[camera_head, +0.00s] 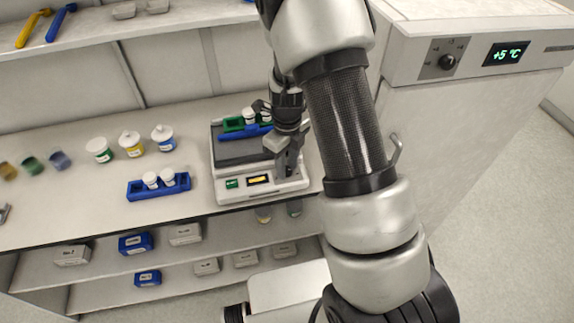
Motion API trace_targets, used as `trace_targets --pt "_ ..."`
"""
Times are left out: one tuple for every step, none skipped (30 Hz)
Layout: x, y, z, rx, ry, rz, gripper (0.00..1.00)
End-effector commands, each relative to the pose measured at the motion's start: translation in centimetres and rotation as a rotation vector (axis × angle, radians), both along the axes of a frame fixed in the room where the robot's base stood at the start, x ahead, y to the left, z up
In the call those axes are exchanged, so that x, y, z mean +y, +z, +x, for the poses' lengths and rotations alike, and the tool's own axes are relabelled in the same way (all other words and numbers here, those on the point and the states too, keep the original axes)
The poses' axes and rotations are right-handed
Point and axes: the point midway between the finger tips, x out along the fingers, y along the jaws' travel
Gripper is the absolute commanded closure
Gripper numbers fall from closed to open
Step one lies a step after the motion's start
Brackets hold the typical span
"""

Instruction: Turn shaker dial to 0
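The shaker (237,156) is a white device with a dark top plate on the bench. Its front panel has a green switch (232,184) on the left and a small lit amber display (259,180); the digits are too small to read. I cannot tell whether the fingers touch or hold anything.
A blue rack (246,131) and a green rack (233,124) with white-capped vials sit on the shaker. Another blue rack (145,191) and several jars stand left on the bench. A white cabinet with a knob (447,62) and "+5 °C" display (506,53) stands right.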

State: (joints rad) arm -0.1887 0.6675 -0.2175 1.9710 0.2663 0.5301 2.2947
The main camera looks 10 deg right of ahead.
Motion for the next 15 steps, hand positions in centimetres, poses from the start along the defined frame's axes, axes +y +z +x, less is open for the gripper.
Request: trace_targets --pt "-0.02 -0.21 0.02 0.0 -0.001 0.0 0.69" --pt "-0.02 -0.28 0.02 -0.001 -0.001 0.001 0.69" --pt "-0.02 -0.34 0.03 -0.001 0.0 0.001 0.69" --pt "-0.02 -0.36 0.03 -0.001 0.0 0.001 0.69" --pt "-0.01 -0.37 0.03 -0.001 0.0 0.001 0.69" --pt "0.0 -0.37 0.03 -0.001 0.0 0.001 0.69" --pt "0.0 -0.36 0.03 -0.001 0.0 0.001 0.69" --pt "0.0 -0.35 0.03 -0.001 0.0 0.001 0.69" --pt "0.0 -0.35 0.03 -0.001 0.0 0.001 0.69" --pt "0.0 -0.35 0.03 -0.001 0.0 0.001 0.71" --pt "0.0 -0.35 0.03 -0.001 0.0 0.001 0.76" --pt "0.0 -0.34 0.03 -0.001 0.0 0.001 0.83" --pt "0.0 -0.34 0.03 -0.001 0.0 0.001 0.88" --pt "0.0 -0.34 0.03 -0.001 0.0 0.001 0.93" --pt "0.0 -0.34 0.03 -0.001 0.0 0.001 1.0"
